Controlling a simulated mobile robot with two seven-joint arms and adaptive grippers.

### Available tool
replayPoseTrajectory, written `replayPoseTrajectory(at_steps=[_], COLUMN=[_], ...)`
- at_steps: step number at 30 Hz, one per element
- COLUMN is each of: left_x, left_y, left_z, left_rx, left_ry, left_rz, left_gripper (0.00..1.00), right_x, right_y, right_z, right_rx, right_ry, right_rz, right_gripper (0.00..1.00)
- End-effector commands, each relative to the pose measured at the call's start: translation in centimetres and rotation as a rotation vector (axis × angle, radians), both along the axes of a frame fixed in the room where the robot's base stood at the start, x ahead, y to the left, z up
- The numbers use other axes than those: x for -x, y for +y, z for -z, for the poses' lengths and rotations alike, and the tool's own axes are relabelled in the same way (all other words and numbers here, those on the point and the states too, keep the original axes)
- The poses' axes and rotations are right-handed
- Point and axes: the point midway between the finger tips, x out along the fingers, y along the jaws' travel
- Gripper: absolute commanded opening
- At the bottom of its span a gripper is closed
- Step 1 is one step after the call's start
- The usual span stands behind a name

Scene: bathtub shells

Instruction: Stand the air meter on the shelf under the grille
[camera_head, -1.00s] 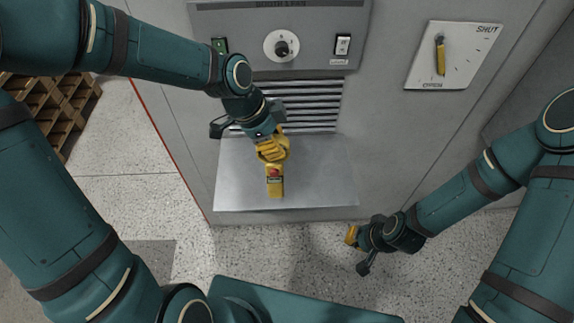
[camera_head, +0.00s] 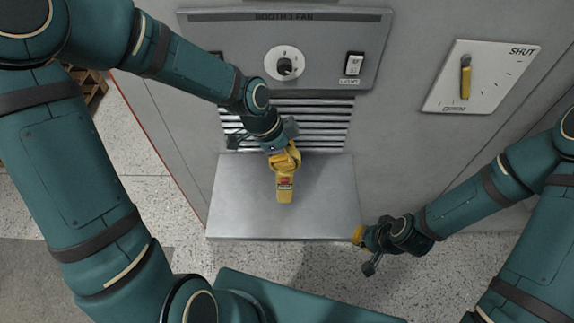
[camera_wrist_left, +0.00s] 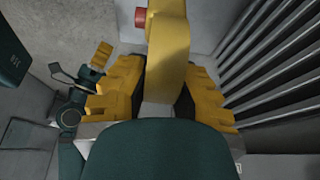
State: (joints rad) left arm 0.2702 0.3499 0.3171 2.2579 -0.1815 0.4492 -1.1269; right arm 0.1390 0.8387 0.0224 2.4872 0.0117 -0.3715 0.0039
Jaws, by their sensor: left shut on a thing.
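The air meter (camera_head: 285,190) is a yellow upright body with a red part near its top. My left gripper (camera_head: 285,158) is shut on it, its yellow fingers on both sides of it. In the left wrist view the meter (camera_wrist_left: 168,50) stands between the two fingers. In the head view it appears over the middle of the grey metal shelf (camera_head: 330,205). I cannot tell whether its base touches the shelf. The slatted grille (camera_head: 328,128) is in the wall just above the shelf. My right gripper (camera_head: 359,237) is off the shelf's front right corner; its jaw state is unclear.
A fan panel (camera_head: 225,35) with a round knob (camera_head: 285,65) and a rocker switch (camera_head: 353,65) is above the grille. A white plate with a yellow lever (camera_head: 465,80) is at the right. The shelf is bare on both sides of the meter.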

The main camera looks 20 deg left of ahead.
Motion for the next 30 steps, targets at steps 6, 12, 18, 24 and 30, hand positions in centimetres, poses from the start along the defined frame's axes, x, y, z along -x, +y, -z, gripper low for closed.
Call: replayPoseTrajectory(at_steps=[6, 12, 18, 24, 30], left_x=[0.0, 0.0, 0.0, 0.0, 0.0], left_y=[0.0, 0.0, 0.0, 0.0, 0.0], left_z=[2.5, 3.7, 3.7, 3.9, 3.8], left_rx=[0.001, 0.0, 0.0, 0.0, 0.0], left_ry=[0.002, -0.001, -0.001, -0.001, -0.001], left_rz=[0.0, 0.001, 0.0, 0.0, 0.0], left_gripper=[0.0, 0.0, 0.0, 0.45, 0.45], right_x=[0.0, 0.0, 0.0, 0.0, 0.0], right_y=[0.0, 0.0, 0.0, 0.0, 0.0], right_z=[0.4, 0.6, 0.7, 0.8, 0.8], right_rx=[0.001, 0.001, 0.001, 0.002, 0.002], right_ry=[0.0, 0.0, 0.0, 0.0, 0.0], right_rz=[0.0, 0.0, 0.0, 0.0, 0.0], right_gripper=[0.0, 0.0, 0.0, 0.0, 0.0])
